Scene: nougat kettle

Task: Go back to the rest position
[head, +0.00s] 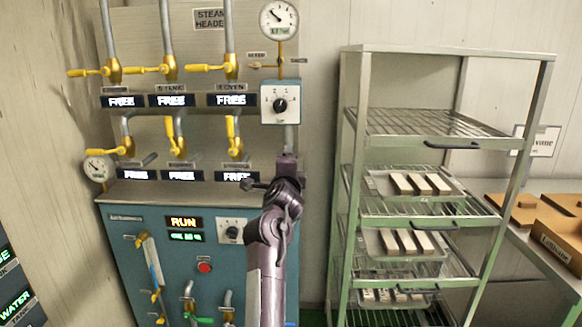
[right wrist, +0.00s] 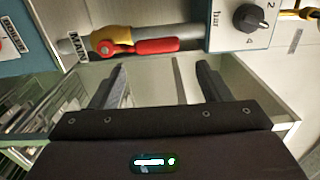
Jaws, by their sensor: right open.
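My right arm rises from the bottom middle of the head view. Its gripper (head: 287,165) is in front of the right edge of the steam panel, below a white box with a black dial (head: 280,105). In the right wrist view the right gripper (right wrist: 158,75) has its two dark fingers wide apart, with nothing between them. Beyond the fingertips is a yellow valve with a red handle (right wrist: 155,46), beside a MAIN label. A black knob (right wrist: 250,18) on a bar scale is to its right. My left gripper is not in view.
The steam header panel (head: 150,30) has several yellow-handled valves and FREE displays above a blue cabinet (head: 130,270). A metal rack (head: 347,200) with trays of bars stands to the right. A table with brown boxes (head: 560,235) is at far right.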

